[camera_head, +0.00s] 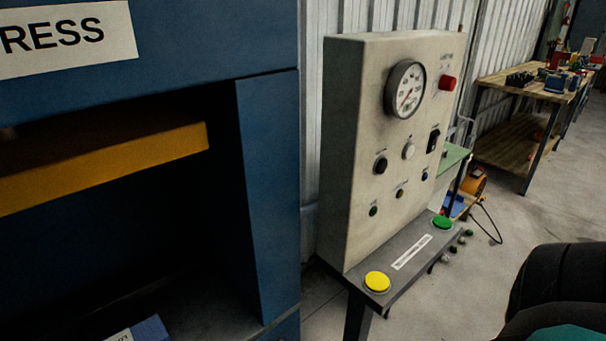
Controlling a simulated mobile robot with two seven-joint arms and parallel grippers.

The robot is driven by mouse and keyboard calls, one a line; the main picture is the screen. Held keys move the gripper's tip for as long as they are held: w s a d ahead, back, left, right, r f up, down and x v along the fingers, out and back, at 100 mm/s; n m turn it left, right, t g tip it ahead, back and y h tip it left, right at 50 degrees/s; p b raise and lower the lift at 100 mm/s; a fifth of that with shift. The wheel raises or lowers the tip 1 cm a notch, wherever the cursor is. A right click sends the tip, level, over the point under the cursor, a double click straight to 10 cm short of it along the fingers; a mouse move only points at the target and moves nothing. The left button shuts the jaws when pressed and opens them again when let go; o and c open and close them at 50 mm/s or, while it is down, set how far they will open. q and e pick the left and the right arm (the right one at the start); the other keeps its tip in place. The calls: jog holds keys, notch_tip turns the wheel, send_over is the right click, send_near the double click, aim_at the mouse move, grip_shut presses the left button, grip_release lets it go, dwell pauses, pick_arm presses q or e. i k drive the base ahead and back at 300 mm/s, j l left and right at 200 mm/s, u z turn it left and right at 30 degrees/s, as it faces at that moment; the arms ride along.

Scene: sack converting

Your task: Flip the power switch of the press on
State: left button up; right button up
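The beige control panel box (345,150) stands right of the blue press (270,190). A black rocker-like switch (433,140) is on the right of the panel face, below the red button (447,83). Its label and its position are too small to read. A round gauge (405,89) sits at the upper middle. Black knob (380,165) and grey knob (408,151) are lower on the face. Neither gripper is in view.
A grey shelf (400,270) below the panel carries a yellow button (377,282) and a green button (442,222). A wooden workbench (515,140) with tools stands at the back right. A dark rounded shape (565,285) fills the lower right corner. Open floor lies between.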

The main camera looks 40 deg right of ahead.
aim_at(434, 136)
jog(key=z, duration=1.85)
jog(key=i+l, duration=0.1)
jog(key=l, duration=0.25)
jog(key=i+l, duration=0.1)
jog(key=l, duration=0.2)
jog(key=i+l, duration=0.15)
jog(key=l, duration=0.2)
jog(key=i+l, duration=0.1)
jog(key=l, duration=0.2)
jog(key=u, duration=0.05)
